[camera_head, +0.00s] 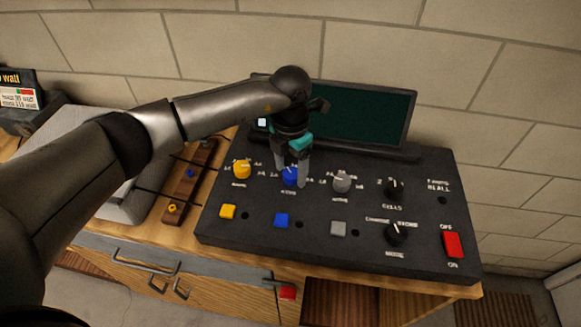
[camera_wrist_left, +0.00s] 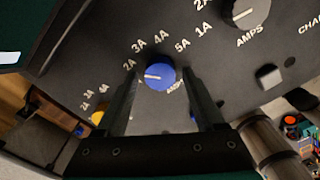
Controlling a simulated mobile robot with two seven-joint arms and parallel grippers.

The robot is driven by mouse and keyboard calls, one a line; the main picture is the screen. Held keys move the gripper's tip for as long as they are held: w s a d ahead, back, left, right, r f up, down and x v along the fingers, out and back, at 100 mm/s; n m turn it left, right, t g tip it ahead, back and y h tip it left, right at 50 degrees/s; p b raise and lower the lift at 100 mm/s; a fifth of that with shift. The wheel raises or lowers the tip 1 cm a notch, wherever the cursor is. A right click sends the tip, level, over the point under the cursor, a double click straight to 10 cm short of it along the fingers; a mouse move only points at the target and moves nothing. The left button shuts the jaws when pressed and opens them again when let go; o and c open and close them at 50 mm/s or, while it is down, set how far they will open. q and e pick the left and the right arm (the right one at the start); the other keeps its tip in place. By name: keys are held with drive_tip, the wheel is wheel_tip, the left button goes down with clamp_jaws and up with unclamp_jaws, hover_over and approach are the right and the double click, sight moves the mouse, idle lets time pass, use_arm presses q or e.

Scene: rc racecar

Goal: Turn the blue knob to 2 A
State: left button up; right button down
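The blue knob (camera_head: 289,177) sits in the upper row of the black control panel (camera_head: 320,252). It also shows in the left wrist view (camera_wrist_left: 161,74), with its white mark pointing left, a little below the printed 2A label (camera_wrist_left: 128,65). Labels 3A, 4A and 5A run around it to the right; any label below 2A is hidden by a finger. My left gripper (camera_head: 292,173) is over the knob, pointing down, with one finger on each side. In the left wrist view, gaps show between the knob and the fingers (camera_wrist_left: 161,82), so it is open around the knob. My right gripper is out of view.
A yellow knob (camera_head: 242,169) is to the left and a grey knob (camera_head: 341,183) to the right, both close to my gripper. Coloured buttons, including a blue one (camera_head: 281,220), lie in front. A dark screen (camera_head: 365,115) stands behind. A red switch (camera_head: 453,244) is far right.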

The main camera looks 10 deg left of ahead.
sight(291, 173)
use_arm(q)
drive_tip(key=shift+o, duration=0.2)
wheel_tip(291, 173, up, 15)
idle(0.6)
